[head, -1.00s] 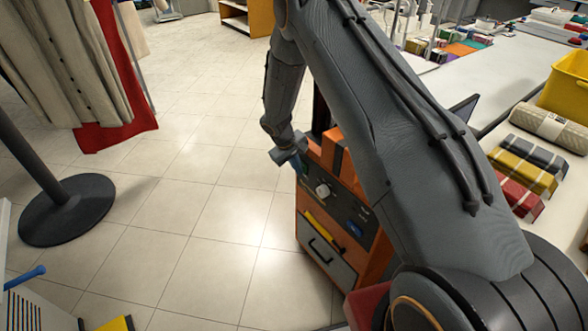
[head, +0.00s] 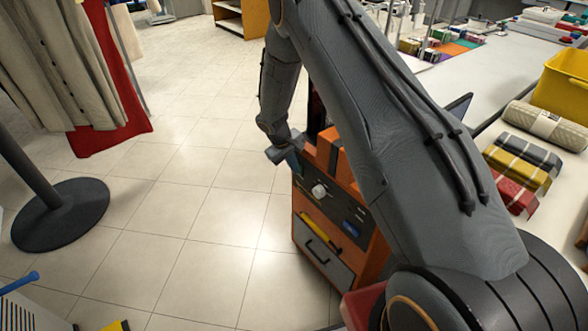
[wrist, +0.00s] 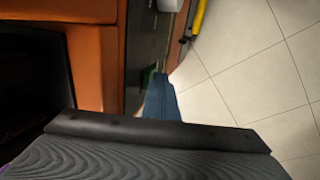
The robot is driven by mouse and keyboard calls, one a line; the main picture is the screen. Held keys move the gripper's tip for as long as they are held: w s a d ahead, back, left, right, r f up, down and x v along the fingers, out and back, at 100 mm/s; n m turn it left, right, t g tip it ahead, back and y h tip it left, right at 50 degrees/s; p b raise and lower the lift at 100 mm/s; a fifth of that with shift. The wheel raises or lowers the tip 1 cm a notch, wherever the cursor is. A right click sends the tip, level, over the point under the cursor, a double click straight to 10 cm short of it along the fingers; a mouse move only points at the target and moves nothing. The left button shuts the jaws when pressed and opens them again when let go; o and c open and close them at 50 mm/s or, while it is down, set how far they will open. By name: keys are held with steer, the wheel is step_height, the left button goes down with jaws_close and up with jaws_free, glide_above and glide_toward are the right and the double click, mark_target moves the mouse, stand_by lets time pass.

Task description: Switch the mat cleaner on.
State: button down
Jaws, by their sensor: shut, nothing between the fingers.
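The mat cleaner (head: 330,260) is an orange floor machine with a dark sloping control panel (head: 345,212). The panel carries a white knob (head: 319,190) and a small blue part (head: 350,229). My gripper (head: 296,166) is shut and empty at the panel's upper left end. In the wrist view its blue-grey fingers (wrist: 161,98) point at the panel beside a small green part (wrist: 149,75), which they partly cover. I cannot tell whether they touch it. In the head view my gripper hides that corner of the panel.
A yellow bar (head: 319,228) and a drawer-like front with a black handle (head: 317,253) sit below the panel. A counter with folded cloths (head: 530,160) and a yellow bin (head: 562,85) stands right. A round black stand base (head: 60,213) is at left. Tiled floor between is clear.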

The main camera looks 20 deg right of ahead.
steer(key=shift+r, duration=0.35)
steer(key=s+a+r+b, duration=0.1)
steer(key=s+a+r, duration=0.2)
steer(key=a+r, duration=0.5)
steer(key=shift+s+a, duration=0.3)
steer(key=shift+a, duration=0.05)
stand_by(0.4)
